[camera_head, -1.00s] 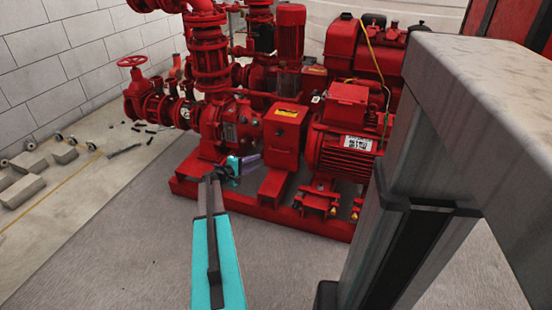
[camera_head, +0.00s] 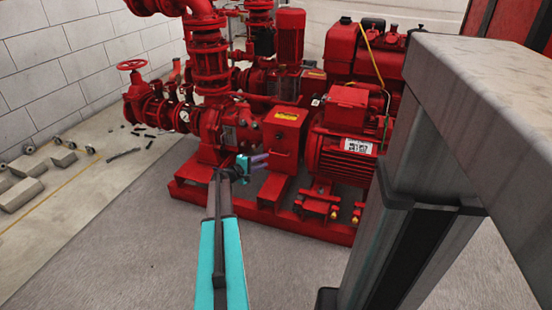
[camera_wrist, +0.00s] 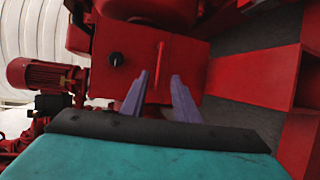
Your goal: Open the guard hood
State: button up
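The guard hood (camera_head: 284,130) is a red box with a yellow label on top, in the middle of the pump set. In the wrist view the hood (camera_wrist: 190,60) fills the upper middle, with a thin red bar handle (camera_wrist: 160,58) and a dark round knob (camera_wrist: 115,59). My gripper (camera_head: 268,157) is in front of the hood's lower left part. Its two purple fingers are apart and empty. In the wrist view the fingertips (camera_wrist: 159,75) lie on either side of the handle; whether they reach around it in depth I cannot tell.
The red motor (camera_head: 345,148) stands right of the hood, and the pump casing (camera_head: 232,128) and pipes left of it. The red base frame (camera_head: 265,214) runs below. A grey slab on a post (camera_head: 480,120) blocks the right. Grey blocks (camera_head: 25,192) lie at far left.

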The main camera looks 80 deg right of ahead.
jog(key=b+x, duration=0.2)
jog(key=x, duration=0.7)
jog(key=shift+s+d, duration=0.15)
grip_shut()
